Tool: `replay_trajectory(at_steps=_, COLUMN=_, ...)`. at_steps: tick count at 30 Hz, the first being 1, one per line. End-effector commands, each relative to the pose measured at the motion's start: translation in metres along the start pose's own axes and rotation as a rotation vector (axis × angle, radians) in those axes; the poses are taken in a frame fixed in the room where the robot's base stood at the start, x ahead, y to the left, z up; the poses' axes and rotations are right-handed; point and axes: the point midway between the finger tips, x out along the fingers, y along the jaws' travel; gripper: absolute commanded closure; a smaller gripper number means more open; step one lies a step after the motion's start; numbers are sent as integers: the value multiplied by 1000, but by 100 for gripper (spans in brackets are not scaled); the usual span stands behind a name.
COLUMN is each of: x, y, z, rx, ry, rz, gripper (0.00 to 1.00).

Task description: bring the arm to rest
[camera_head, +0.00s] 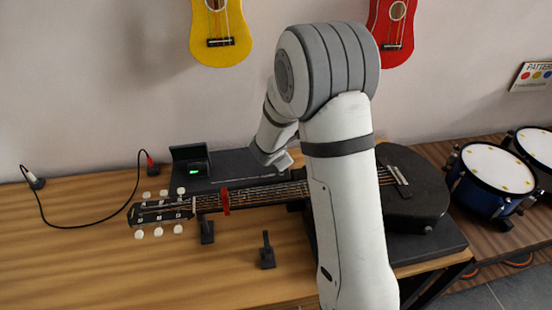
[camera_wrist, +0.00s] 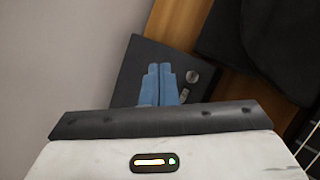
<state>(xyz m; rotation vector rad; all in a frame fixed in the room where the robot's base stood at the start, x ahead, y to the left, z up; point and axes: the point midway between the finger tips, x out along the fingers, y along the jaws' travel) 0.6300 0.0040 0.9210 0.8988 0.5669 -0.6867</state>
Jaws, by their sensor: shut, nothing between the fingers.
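My gripper (camera_wrist: 159,68) shows in the wrist view as two blue fingers lying side by side, shut with nothing between them. Beyond the fingertips is a dark flat-faced object with a small round knob (camera_wrist: 192,77). I cannot tell whether the fingers touch it. In the head view my arm rises in front of the table and bends over at the top. Its wrist end hangs down above the guitar's neck, near the back of the table. The fingers cannot be made out clearly there.
A black guitar (camera_head: 416,186) lies across the wooden table (camera_head: 90,270), its headstock (camera_head: 160,210) left and a red clip (camera_head: 225,200) on its neck. A small device with a green display (camera_head: 195,168), a cable (camera_head: 88,226) and two black stands surround it. Drums (camera_head: 497,170) stand right; ukuleles hang behind.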

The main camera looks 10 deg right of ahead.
Motion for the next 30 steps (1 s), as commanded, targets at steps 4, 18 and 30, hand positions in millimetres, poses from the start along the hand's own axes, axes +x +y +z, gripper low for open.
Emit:
replay_trajectory(at_steps=4, x=0, y=0, z=0, rx=0, ry=0, rz=0, gripper=100)
replay_trajectory(at_steps=18, x=-107, y=-44, z=92, rx=652, ry=-191, rz=-133, gripper=100)
replay_trajectory(at_steps=30, x=-235, y=-135, z=90, rx=1429, ry=-209, rz=-408, gripper=100)
